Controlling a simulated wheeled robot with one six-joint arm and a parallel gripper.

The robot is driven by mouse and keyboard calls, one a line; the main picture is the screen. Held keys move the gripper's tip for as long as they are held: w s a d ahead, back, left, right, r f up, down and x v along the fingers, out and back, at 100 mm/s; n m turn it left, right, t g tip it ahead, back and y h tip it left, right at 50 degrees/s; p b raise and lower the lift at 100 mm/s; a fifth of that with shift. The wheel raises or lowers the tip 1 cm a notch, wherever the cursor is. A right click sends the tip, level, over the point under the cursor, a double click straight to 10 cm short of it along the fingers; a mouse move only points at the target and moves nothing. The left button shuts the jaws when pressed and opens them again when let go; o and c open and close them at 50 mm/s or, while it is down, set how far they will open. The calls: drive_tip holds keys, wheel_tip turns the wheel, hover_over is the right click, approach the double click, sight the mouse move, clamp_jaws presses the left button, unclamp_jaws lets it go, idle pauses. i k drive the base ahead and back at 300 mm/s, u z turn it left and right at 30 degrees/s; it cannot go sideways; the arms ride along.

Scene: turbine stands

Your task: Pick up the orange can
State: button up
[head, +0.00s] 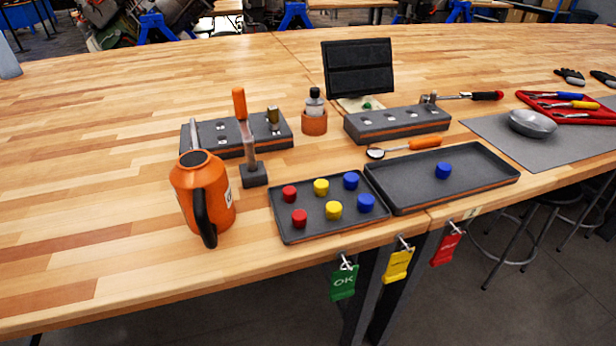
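The orange can (185,205) stands upright on the wooden bench (80,220) at the left, near the front edge. My gripper is not in view.
An orange-handled tool stands upright in a dark block (253,176) just right of the can. A tray (290,236) of coloured caps, another tray (455,201), and grey blocks (390,126) lie further right. The bench left of the can is clear.

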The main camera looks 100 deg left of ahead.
sight(200, 184)
drive_tip(key=u, duration=4)
drive_tip(key=k, duration=0.5)
drive_tip(key=z, duration=1.45)
drive_tip(key=i, duration=0.85)
drive_tip(key=u, duration=1.95)
